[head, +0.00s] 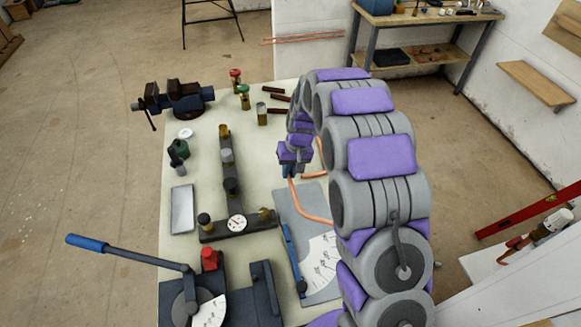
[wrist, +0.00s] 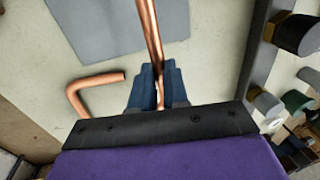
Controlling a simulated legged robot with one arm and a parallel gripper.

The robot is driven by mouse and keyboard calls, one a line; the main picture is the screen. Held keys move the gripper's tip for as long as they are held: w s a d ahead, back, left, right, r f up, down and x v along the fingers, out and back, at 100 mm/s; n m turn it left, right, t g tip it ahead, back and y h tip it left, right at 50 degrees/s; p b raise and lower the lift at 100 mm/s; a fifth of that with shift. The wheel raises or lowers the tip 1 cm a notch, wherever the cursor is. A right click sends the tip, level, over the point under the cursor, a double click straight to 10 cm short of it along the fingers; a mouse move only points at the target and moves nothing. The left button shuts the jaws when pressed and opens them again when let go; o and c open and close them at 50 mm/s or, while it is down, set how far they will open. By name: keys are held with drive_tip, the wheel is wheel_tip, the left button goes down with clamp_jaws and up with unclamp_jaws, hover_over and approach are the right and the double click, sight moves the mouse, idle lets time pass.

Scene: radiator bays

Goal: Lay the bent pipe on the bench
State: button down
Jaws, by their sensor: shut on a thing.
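My gripper (head: 288,170) is over the right part of the cream bench (head: 262,132). Its blue fingers, also in the wrist view (wrist: 157,88), are shut on a copper bent pipe (head: 301,206). In the wrist view the held pipe (wrist: 150,35) runs from between the fingers to the top edge. In the head view it drops from the gripper, bends, and runs right behind my arm. Whether its lower end touches the bench or the grey board, I cannot tell. A second bent copper pipe (wrist: 95,82) lies beside the gripper; it also shows in the head view (head: 314,175).
A grey board (head: 287,203) with a white angle scale and blue bar lies in front. A gauge manifold (head: 237,223) stands left. A vise (head: 181,98), several fittings and short dark bars are farther back. A pipe bender (head: 190,285) with a long handle is front left.

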drive_tip(key=shift+f, duration=0.65)
drive_tip(key=shift+d+p, duration=0.15)
drive_tip(key=shift+p, duration=0.3)
drive_tip(key=shift+r+h+p, duration=0.1)
drive_tip(key=shift+h+p, duration=0.2)
drive_tip(key=shift+p, duration=0.35)
idle(0.4)
drive_tip(key=shift+f, duration=1.45)
idle(0.7)
drive_tip(key=c, duration=1.1)
unclamp_jaws()
drive_tip(key=shift+o, duration=0.2)
